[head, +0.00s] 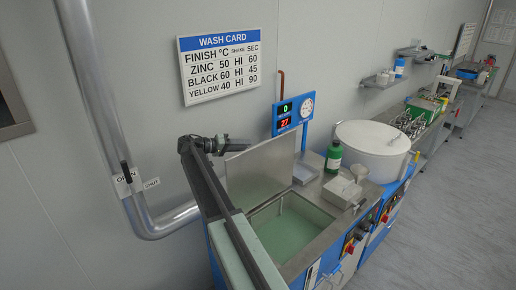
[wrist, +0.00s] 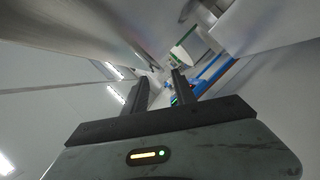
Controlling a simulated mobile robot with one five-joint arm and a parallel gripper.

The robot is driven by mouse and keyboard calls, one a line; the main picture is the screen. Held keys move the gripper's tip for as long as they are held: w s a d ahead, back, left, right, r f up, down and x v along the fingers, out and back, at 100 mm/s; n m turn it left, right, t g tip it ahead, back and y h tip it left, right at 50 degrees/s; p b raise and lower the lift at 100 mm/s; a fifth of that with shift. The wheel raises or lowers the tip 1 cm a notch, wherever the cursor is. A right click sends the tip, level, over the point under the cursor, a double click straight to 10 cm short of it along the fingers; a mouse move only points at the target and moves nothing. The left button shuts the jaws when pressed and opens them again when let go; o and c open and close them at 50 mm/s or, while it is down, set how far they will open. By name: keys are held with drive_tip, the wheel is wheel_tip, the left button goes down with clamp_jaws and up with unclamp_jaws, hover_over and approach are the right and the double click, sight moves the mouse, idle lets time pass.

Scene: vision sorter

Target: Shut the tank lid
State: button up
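The wash tank (head: 312,250) has a square opening with pale green liquid in it. Its metal lid (head: 262,168) stands open, raised steeply at the back edge of the opening. My gripper (head: 228,145) is at the upper left corner of the lid, near its top edge, pointing right. I cannot tell whether it touches the lid. In the wrist view my gripper (wrist: 158,85) has its two dark fingers apart with nothing clearly held between them. Large grey metal surfaces fill the top of the wrist view; which one is the lid is unclear.
A blue display post (head: 292,113) stands behind the tank. A green bottle (head: 333,157), a metal box (head: 342,191) and a round white drum (head: 372,138) are to the right. A thick pipe (head: 98,85) runs down the wall at left. Grey floor (head: 450,210) is clear at right.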

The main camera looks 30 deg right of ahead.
sight(257, 146)
drive_tip(key=b+x, duration=0.1)
drive_tip(key=x, duration=0.5)
drive_tip(key=shift+d+f, duration=0.1)
drive_tip(key=shift+d, duration=0.2)
clamp_jaws()
drive_tip(key=shift+s, duration=0.1)
idle(0.9)
